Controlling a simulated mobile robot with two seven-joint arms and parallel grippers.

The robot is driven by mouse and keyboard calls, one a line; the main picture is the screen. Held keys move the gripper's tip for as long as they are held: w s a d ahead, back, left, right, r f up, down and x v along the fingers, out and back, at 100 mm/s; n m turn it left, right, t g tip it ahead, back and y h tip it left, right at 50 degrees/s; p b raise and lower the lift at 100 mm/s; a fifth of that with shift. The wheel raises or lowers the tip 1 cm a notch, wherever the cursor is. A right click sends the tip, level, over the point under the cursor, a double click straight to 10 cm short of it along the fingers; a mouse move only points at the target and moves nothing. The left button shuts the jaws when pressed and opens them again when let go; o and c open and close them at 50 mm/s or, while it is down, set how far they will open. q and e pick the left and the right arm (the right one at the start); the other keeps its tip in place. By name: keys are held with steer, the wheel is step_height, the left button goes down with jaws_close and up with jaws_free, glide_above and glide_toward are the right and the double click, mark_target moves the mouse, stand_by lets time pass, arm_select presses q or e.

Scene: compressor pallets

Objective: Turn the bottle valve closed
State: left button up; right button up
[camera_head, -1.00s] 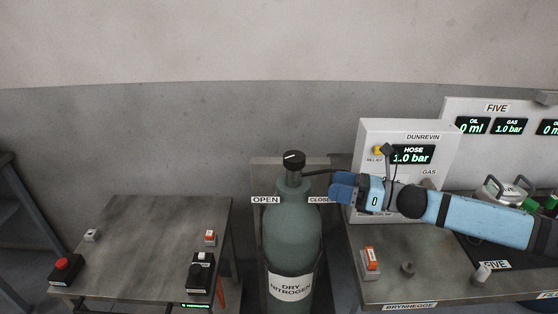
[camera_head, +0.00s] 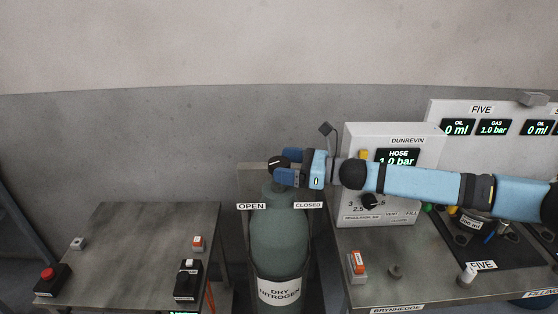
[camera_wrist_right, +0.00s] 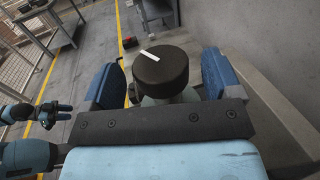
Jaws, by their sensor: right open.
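The green bottle (camera_head: 280,240) labelled dry nitrogen stands upright between two tables, with OPEN and CLOSED labels at its shoulder. Its black valve knob (camera_wrist_right: 161,70) has a white mark and sits between the fingers of my right gripper (camera_wrist_right: 161,80) in the right wrist view. The fingers are open, one on each side, with a visible gap around the knob. In the head view my right gripper (camera_head: 288,168) reaches in from the right and partly hides the knob (camera_head: 275,164). My left gripper (camera_wrist_right: 32,114) shows at the left edge of the right wrist view; its finger state is unclear.
The right table (camera_head: 425,287) carries the hose box (camera_head: 420,210), gauges, an orange switch (camera_head: 358,262) and small knobs. The left table (camera_head: 130,245) carries a red button (camera_head: 48,273) and a black switch box (camera_head: 187,283); its middle is clear.

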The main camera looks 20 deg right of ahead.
steer(key=shift+x, duration=1)
